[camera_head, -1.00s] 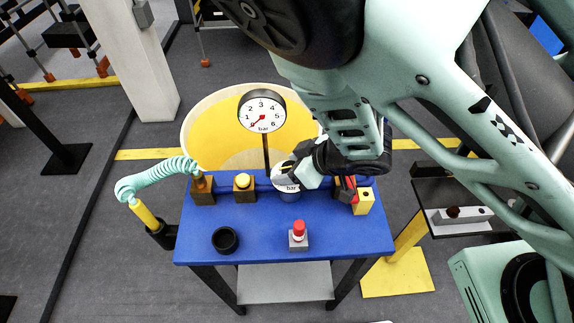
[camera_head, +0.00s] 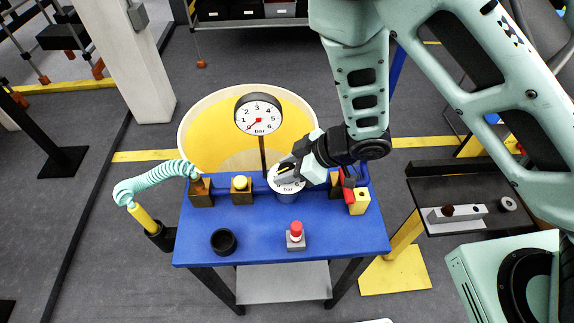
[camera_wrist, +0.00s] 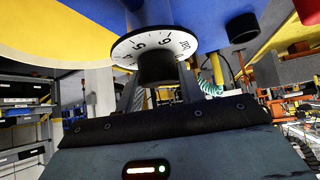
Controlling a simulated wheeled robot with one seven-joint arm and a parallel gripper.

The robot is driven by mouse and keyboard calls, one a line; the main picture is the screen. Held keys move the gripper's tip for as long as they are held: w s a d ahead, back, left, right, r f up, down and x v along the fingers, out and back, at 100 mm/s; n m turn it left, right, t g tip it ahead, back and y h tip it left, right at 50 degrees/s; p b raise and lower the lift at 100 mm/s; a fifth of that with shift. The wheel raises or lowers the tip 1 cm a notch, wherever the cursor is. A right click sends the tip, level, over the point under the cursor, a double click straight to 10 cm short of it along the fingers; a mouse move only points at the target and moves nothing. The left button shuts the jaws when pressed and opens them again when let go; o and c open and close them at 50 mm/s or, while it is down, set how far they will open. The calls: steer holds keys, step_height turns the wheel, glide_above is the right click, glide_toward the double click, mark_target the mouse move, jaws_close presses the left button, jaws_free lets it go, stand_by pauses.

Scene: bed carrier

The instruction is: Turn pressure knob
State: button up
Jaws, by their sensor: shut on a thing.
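The pressure knob (camera_head: 286,187) is a white numbered dial with a black handle, at the back middle of the blue table. In the wrist view its dial (camera_wrist: 190,46) shows upside-down numbers, and its black handle (camera_wrist: 155,68) sits between my fingers. My gripper (camera_head: 289,174) reaches it from the right and is shut on the handle; it also shows in the wrist view (camera_wrist: 158,88). The round pressure gauge (camera_head: 258,114) stands on a post behind the knob. Its red needle points to the lower left, near the low end. My fingers partly cover the dial.
The blue table (camera_head: 260,225) also bears a red button (camera_head: 296,231), a black ring (camera_head: 224,241), a yellow-topped block (camera_head: 241,188) and a yellow block with a red part (camera_head: 358,202). A coiled teal hose (camera_head: 150,182) is at left. A large yellow tub (camera_head: 205,130) stands behind.

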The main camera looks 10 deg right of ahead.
steer(key=shift+r+n+g+p, duration=0.1)
steer(key=shift+n+g+p, duration=0.7)
steer(key=shift+n+g, duration=0.65)
steer(key=shift+n, duration=0.35)
steer(key=o, duration=1)
steer(key=b+v, duration=0.2)
steer(key=v, duration=1)
steer(key=shift+d+f, duration=0.2)
steer(key=shift+f, duration=0.05)
